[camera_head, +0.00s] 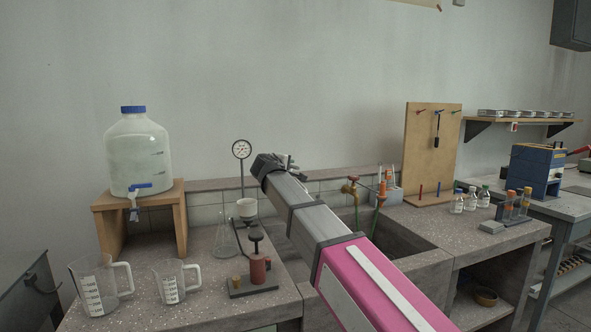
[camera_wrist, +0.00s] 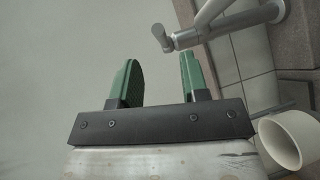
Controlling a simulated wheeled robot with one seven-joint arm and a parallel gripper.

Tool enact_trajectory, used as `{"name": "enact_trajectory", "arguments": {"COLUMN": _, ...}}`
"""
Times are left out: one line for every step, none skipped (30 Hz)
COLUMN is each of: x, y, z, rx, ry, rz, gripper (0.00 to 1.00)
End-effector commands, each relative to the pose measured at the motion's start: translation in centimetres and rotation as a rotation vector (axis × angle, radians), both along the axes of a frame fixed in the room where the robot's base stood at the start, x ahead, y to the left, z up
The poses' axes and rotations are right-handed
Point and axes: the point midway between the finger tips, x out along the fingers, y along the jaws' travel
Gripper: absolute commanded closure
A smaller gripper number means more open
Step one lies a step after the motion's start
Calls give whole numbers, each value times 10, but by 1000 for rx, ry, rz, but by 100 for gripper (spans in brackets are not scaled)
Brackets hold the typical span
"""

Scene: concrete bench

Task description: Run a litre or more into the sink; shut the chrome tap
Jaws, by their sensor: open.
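The chrome tap (camera_wrist: 226,28) shows in the wrist view at the top right, with its lever end lying just beyond my fingertips. My gripper (camera_wrist: 158,62) is open, its two green fingers apart with nothing between them. The right finger's tip is close to the tap's body; I cannot tell whether they touch. In the head view my gripper is at the far end of my arm, near the back wall, and its fingers are hard to make out. The sink (camera_head: 408,232) is a dark basin partly hidden behind my arm. No water stream is visible.
A white cup (camera_wrist: 287,142) is near my wrist.

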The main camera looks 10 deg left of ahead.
Motion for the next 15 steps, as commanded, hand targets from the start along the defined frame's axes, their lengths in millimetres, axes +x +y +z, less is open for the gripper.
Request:
{"name": "enact_trajectory", "arguments": {"x": 12, "y": 0, "z": -2, "rx": 0, "ry": 1, "rz": -2, "gripper": 59}}
{"name": "enact_trajectory", "arguments": {"x": 17, "y": -1, "z": -3, "rx": 0, "ry": 1, "rz": -2, "gripper": 59}}
{"name": "enact_trajectory", "arguments": {"x": 24, "y": -2, "z": -5, "rx": 1, "ry": 1, "rz": -2, "gripper": 59}}
{"name": "enact_trajectory", "arguments": {"x": 30, "y": -4, "z": -6, "rx": 1, "ry": 1, "rz": -2, "gripper": 59}}
{"name": "enact_trajectory", "arguments": {"x": 35, "y": -5, "z": -7, "rx": 2, "ry": 1, "rz": -2, "gripper": 59}}
{"name": "enact_trajectory", "arguments": {"x": 41, "y": -6, "z": -8, "rx": 2, "ry": 1, "rz": -2, "gripper": 59}}
{"name": "enact_trajectory", "arguments": {"x": 46, "y": -6, "z": -9, "rx": 2, "ry": 1, "rz": -2, "gripper": 59}}
{"name": "enact_trajectory", "arguments": {"x": 50, "y": -7, "z": -10, "rx": 2, "ry": 2, "rz": -2, "gripper": 59}}
{"name": "enact_trajectory", "arguments": {"x": 55, "y": -8, "z": -12, "rx": 3, "ry": 2, "rz": -2, "gripper": 59}}
{"name": "enact_trajectory", "arguments": {"x": 59, "y": -9, "z": -13, "rx": 3, "ry": 1, "rz": -2, "gripper": 59}}
{"name": "enact_trajectory", "arguments": {"x": 62, "y": -10, "z": -13, "rx": 3, "ry": 2, "rz": -2, "gripper": 59}}
{"name": "enact_trajectory", "arguments": {"x": 66, "y": -10, "z": -14, "rx": 3, "ry": 2, "rz": -2, "gripper": 59}}
{"name": "enact_trajectory", "arguments": {"x": 68, "y": -11, "z": -15, "rx": 3, "ry": 2, "rz": -2, "gripper": 59}}
{"name": "enact_trajectory", "arguments": {"x": 70, "y": -11, "z": -16, "rx": 3, "ry": 2, "rz": -2, "gripper": 59}}
{"name": "enact_trajectory", "arguments": {"x": 72, "y": -12, "z": -16, "rx": 3, "ry": 2, "rz": -2, "gripper": 59}}
